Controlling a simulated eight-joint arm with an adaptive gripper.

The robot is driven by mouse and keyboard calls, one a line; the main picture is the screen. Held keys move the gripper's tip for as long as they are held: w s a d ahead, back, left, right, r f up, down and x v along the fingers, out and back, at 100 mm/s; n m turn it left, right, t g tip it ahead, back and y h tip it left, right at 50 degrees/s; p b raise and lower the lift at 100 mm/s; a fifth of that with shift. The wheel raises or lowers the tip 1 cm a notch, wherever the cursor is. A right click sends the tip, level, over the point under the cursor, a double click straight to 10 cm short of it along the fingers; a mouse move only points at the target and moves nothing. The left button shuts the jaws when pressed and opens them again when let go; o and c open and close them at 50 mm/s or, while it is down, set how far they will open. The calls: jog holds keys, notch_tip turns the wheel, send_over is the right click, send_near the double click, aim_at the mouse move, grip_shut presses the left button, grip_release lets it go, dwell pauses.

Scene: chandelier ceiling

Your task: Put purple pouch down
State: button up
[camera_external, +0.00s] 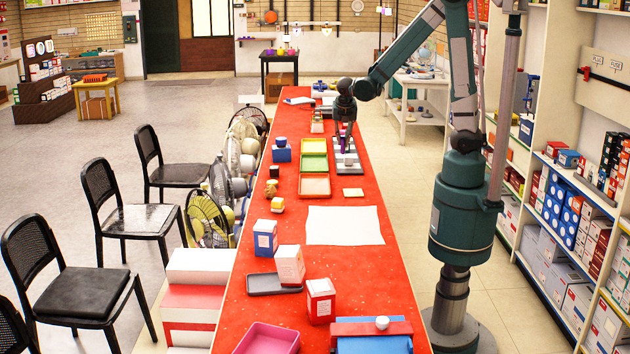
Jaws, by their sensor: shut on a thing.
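My gripper (344,126) points down over the far half of the red table, at its right side. It is shut on the purple pouch (344,141), which shows as a small dark purple shape just under the fingers. The pouch is over or at a grey tray (347,169) that has a few small things on it. The pouch is too small in view to tell whether its lower end touches the tray. The arm and fingers hide part of it.
Yellow, green and orange trays (314,185) stand left of the grey tray. A white sheet (344,226) lies nearer, mostly bare. Boxes (290,265), a dark tray (274,284) and a pink tray (267,340) are at the near end. Chairs and fans line the left side.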

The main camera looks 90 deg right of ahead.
jog(key=shift+s+d+f, duration=0.1)
jog(key=shift+s+d, duration=0.2)
jog(key=shift+s, duration=0.35)
jog(key=shift+s+d+r, duration=0.1)
jog(key=shift+s+d, duration=0.25)
jog(key=shift+s, duration=0.3)
jog(key=shift+s+d+f, duration=0.1)
jog(key=shift+s+d, duration=0.2)
jog(key=shift+s, duration=0.35)
jog(key=shift+f, duration=0.15)
jog(key=shift+f+b, duration=0.55)
jog(key=shift+f, duration=2.25)
jog(key=shift+f+b, duration=0.4)
jog(key=shift+f, duration=1.7)
jog(key=shift+f, duration=0.1)
jog(key=o, duration=0.9)
jog(key=shift+c, duration=0.2)
